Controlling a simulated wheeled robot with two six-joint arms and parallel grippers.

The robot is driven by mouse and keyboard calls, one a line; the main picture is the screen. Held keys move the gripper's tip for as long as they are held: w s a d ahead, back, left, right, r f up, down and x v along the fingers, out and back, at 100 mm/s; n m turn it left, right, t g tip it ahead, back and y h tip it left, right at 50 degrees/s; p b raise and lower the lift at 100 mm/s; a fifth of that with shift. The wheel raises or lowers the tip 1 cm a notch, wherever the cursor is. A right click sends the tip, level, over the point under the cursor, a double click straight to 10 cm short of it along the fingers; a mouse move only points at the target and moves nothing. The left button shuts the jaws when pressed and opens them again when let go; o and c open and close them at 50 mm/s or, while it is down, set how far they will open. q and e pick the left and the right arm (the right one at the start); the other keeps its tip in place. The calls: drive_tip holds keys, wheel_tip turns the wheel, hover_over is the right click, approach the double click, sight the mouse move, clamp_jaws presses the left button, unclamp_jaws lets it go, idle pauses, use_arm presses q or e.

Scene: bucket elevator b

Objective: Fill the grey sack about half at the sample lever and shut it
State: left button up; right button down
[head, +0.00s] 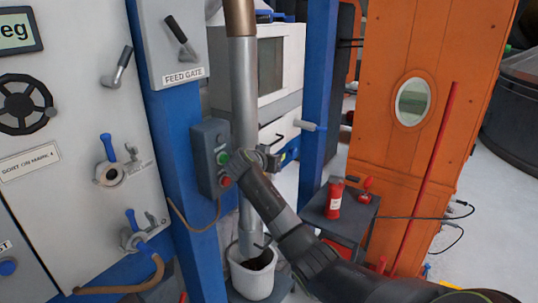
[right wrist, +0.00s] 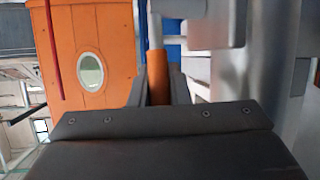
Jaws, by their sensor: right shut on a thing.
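A pale grey open-topped container (head: 252,280), which looks like the sack, stands under the lower end of a silver pipe (head: 245,100). Something dark brown shows inside its mouth, but I cannot tell how deep it is. My right gripper (head: 264,158) is beside the pipe, well above the container. In the right wrist view, my right gripper (right wrist: 158,92) is shut on an orange-brown handle (right wrist: 157,70) on a light rod. I cannot read a label on this handle. My left gripper is not in view.
A control box (head: 211,155) with green and red buttons is on the blue post just left of my right gripper. A feed gate lever (head: 180,35) and blue-handled valves are further left. A red canister (head: 335,198) stands on a dark stand (head: 345,222) at right.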

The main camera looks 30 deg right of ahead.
drive_tip(key=shift+w+d+g+y+p, duration=0.25)
drive_tip(key=shift+d+g+y+p, duration=0.35)
drive_tip(key=shift+y+p, duration=0.45)
drive_tip(key=shift+f, duration=0.1)
drive_tip(key=c, duration=1.4)
unclamp_jaws()
drive_tip(key=shift+o, duration=0.2)
drive_tip(key=b+v, duration=0.3)
drive_tip(key=v, duration=1.4)
drive_tip(key=shift+s+b, duration=0.15)
drive_tip(key=shift+b, duration=0.2)
drive_tip(key=shift+a, duration=0.1)
